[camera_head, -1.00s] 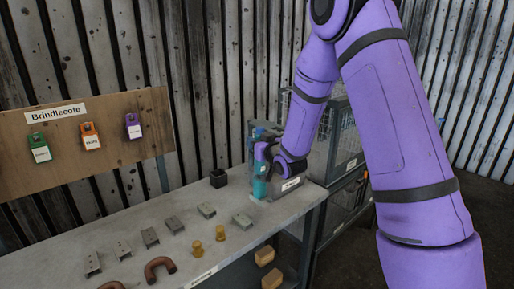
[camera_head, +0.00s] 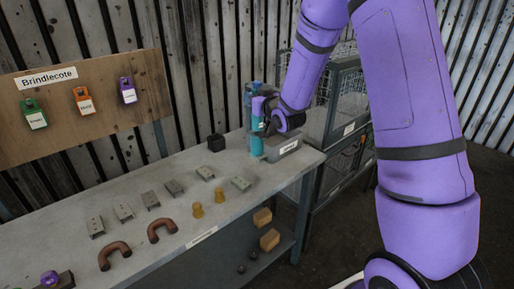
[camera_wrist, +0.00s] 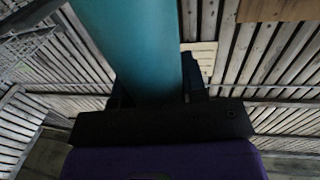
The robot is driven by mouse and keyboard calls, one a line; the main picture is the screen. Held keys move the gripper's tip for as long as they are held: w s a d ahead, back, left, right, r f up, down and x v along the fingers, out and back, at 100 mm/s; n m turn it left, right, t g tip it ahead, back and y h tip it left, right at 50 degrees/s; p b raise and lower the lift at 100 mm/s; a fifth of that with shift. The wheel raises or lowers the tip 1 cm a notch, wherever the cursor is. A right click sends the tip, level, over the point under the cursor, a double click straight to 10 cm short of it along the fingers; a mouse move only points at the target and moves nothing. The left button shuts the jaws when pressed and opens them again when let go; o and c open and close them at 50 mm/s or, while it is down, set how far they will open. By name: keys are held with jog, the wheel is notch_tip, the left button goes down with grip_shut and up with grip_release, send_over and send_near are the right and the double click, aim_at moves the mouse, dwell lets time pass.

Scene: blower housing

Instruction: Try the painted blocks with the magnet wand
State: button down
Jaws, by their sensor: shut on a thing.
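My gripper (camera_head: 258,121) is at the far right end of the bench, shut on an upright teal cylinder (camera_head: 257,146), which I take to be the magnet wand. In the wrist view the teal cylinder (camera_wrist: 142,45) rises between the jaws and fills the upper middle. I cannot tell whether its lower end touches the bench.
A labelled grey box (camera_head: 283,147) stands right beside the cylinder. A black cup (camera_head: 216,143), yellow pegs (camera_head: 197,210) and brown U-shaped pieces (camera_head: 161,231) are on the bench (camera_head: 150,255). Padlocks hang on a board (camera_head: 60,120) behind. Wire cages (camera_head: 348,95) stand to the right.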

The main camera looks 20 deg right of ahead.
jog(key=shift+r, duration=3.45)
